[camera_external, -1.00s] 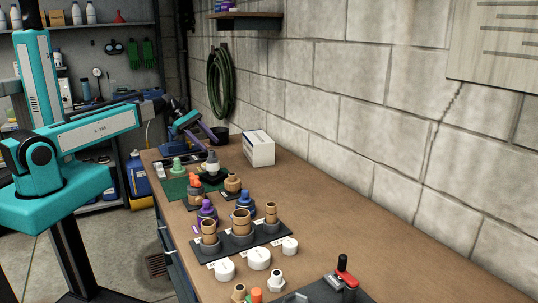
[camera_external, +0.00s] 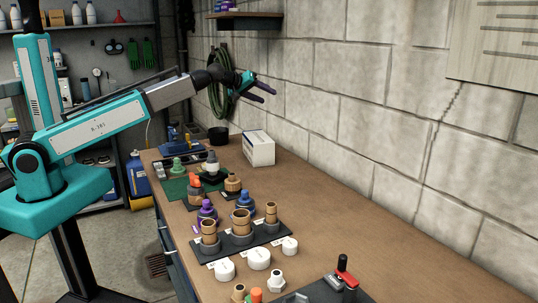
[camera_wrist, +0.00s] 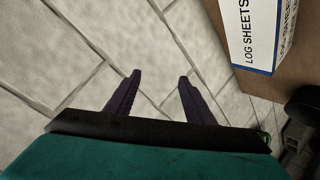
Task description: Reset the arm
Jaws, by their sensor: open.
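My gripper (camera_external: 268,91) is raised well above the back of the workbench, in front of the block wall, with its dark purple fingers pointing right. In the wrist view my gripper (camera_wrist: 158,78) shows two fingers apart with nothing between them and the wall behind. My teal and grey arm reaches up and to the right from its base at the left.
The workbench (camera_external: 330,245) holds a white box (camera_external: 259,148), marked LOG SHEETS in the wrist view (camera_wrist: 252,35). Several fittings stand on a dark tray (camera_external: 272,240) and a green mat (camera_external: 174,189). A coiled hose (camera_external: 219,85) hangs on the wall. Air above the bench's front is clear.

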